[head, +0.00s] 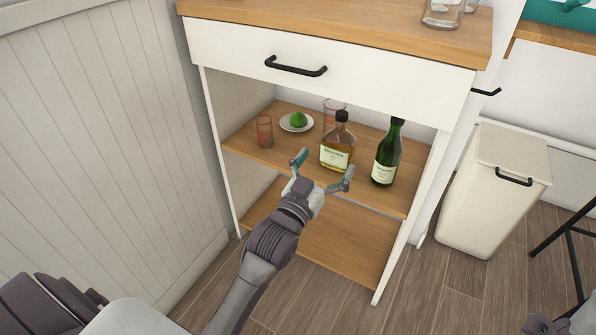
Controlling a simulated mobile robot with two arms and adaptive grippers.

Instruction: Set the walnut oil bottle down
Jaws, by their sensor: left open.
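The amber bottle (337,155) with a pale label and black cap stands upright on the middle shelf (262,161) of the open cabinet; I take it to be the walnut oil, though the label is too small to read surely. My left gripper (324,169) is open, its fingers spread just in front of the bottle's lower part. Nothing is held between the fingers. I cannot tell whether a fingertip touches the bottle.
A green bottle (387,158) stands right of the amber one. A reddish glass (264,131) and a plate (286,125) with a green fruit (298,120) are to the left. Another glass (329,108) is behind. The drawer front (345,74) overhangs; the lower shelf (330,240) is empty.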

